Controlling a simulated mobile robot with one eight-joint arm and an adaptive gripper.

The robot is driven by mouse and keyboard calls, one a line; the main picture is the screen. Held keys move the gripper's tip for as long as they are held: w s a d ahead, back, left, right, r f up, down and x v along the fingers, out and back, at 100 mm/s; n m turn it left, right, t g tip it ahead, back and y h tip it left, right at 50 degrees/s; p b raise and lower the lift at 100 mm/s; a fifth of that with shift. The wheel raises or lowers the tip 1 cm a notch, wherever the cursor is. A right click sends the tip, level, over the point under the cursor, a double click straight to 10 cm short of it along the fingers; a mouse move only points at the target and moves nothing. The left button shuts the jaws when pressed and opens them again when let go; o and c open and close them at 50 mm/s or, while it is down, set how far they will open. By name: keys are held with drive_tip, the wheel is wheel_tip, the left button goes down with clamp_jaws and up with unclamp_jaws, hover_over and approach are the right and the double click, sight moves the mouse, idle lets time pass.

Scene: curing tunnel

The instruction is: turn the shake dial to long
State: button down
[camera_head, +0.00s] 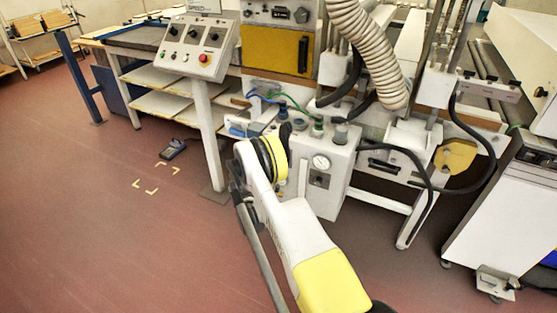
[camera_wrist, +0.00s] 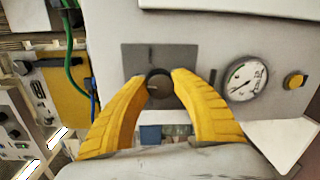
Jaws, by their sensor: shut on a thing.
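A dark round dial (camera_wrist: 158,89) sits on a grey square plate (camera_wrist: 133,58) on a pale machine face in the wrist view. My gripper (camera_wrist: 159,82) is shut on it, with one yellow finger at each side. A small light mark shows on the dial's face, pointing to the left. No lettering on the plate can be read, so I cannot confirm the shake label or the long setting.
A pressure gauge (camera_wrist: 246,78) and a yellow button (camera_wrist: 294,80) lie right of the dial. In the head view, a control panel (camera_head: 196,45) stands on a post, and a ribbed hose (camera_head: 368,50) hangs above. The red floor at left is mostly open.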

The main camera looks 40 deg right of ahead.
drive_tip(key=m, duration=0.6)
drive_tip(key=shift+m+t, duration=0.3)
drive_tip(key=shift+m, duration=0.1)
drive_tip(key=m, duration=0.6)
drive_tip(key=shift+t+y, duration=0.3)
drive_tip(key=shift+t, duration=0.1)
drive_tip(key=shift+m, duration=0.3)
drive_tip(key=c, duration=1)
unclamp_jaws()
wheel_tip(320, 180, up, 10)
